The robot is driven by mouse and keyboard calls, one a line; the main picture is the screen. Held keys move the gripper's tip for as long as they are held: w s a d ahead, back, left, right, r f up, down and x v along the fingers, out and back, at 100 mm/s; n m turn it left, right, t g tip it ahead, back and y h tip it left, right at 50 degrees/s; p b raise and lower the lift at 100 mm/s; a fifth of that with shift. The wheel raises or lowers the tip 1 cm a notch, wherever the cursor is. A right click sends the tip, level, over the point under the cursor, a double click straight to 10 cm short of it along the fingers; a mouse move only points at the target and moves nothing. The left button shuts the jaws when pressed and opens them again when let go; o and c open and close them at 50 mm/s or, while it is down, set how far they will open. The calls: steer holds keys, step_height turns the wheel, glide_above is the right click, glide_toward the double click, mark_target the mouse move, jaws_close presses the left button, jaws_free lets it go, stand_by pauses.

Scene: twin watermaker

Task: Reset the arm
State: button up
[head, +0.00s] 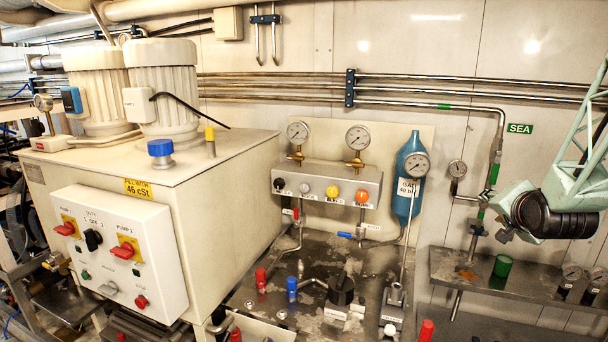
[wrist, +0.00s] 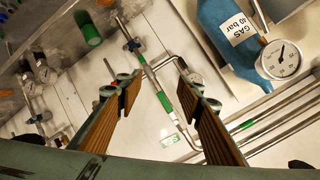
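My arm (head: 575,185), with mint-green links and a dark ribbed joint, reaches in at the right edge of the head view. My gripper shows at the arm's left end (head: 508,228), small and partly hidden by the wrist. In the wrist view my gripper (wrist: 156,90) has its two brown-padded fingers wide apart, with nothing between them. Beyond the gap are the wall, a steel pipe with green bands (wrist: 163,100) and a small gauge. The gripper touches nothing that I can see.
A blue gas bottle (head: 408,178) with a gauge stands left of my arm. A steel shelf (head: 480,278) with a green cup (head: 502,265) lies below. A valve panel (head: 326,182) and a large cream tank unit (head: 150,180) fill the middle and left. Pipes run along the wall.

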steer(key=s+a+r+n+g+y, duration=0.1)
steer(key=s+a+r+n+g, duration=0.15)
steer(key=s+a, duration=0.75)
steer(key=s+a+r+n+g+y, duration=0.15)
steer(key=s+a+r+n, duration=0.25)
steer(key=s+a, duration=0.6)
steer(key=s+a+n+g, duration=0.1)
steer(key=s+a, duration=0.3)
steer(key=s, duration=0.5)
steer(key=s+a+n+g+y, duration=0.1)
steer(key=s+a, duration=0.3)
steer(key=s, duration=0.6)
steer(key=s+a+n+g, duration=0.2)
steer(key=s+a, duration=0.3)
steer(key=s, duration=0.5)
steer(key=shift+f+n+g, duration=0.3)
steer(key=shift+n, duration=0.45)
